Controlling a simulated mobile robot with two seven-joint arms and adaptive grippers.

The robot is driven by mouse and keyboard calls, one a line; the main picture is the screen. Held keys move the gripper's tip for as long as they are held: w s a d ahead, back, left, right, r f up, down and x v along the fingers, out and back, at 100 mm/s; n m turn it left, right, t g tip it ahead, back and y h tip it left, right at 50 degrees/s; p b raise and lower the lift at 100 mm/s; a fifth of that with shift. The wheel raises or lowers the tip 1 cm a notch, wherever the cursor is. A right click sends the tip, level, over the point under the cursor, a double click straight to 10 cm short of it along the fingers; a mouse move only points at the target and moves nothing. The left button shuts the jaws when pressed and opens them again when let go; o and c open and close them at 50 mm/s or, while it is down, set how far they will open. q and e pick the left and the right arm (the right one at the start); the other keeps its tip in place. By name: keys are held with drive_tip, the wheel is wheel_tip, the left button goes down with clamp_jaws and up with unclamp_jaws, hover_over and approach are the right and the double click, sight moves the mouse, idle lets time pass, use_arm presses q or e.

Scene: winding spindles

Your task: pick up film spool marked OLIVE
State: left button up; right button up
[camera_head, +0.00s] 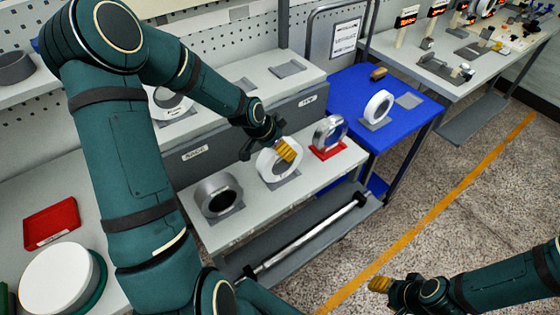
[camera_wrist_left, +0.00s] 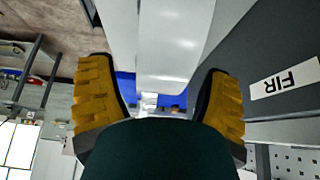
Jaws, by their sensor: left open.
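No marking OLIVE is legible in either view. A white ring-shaped spool (camera_head: 267,168) stands on a grey pad on the lower shelf of the bench. My left gripper (camera_head: 287,150) is at the upper right of this spool. In the left wrist view a white spool surface (camera_wrist_left: 175,50) lies between the spread yellow fingers of the left gripper (camera_wrist_left: 160,98), with gaps on both sides. My right gripper (camera_head: 380,284) is over the floor at the lower right, away from the spools; its finger opening is unclear.
A dark grey spool (camera_head: 217,196) stands to the left, and a silver spool (camera_head: 329,133) on a red pad to the right. Another white spool (camera_head: 378,106) is on the blue table (camera_head: 345,92). A label reading FIR (camera_wrist_left: 285,79) is on the grey shelf front.

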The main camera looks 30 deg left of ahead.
use_arm(q)
clamp_jaws()
drive_tip(key=shift+r, duration=0.15)
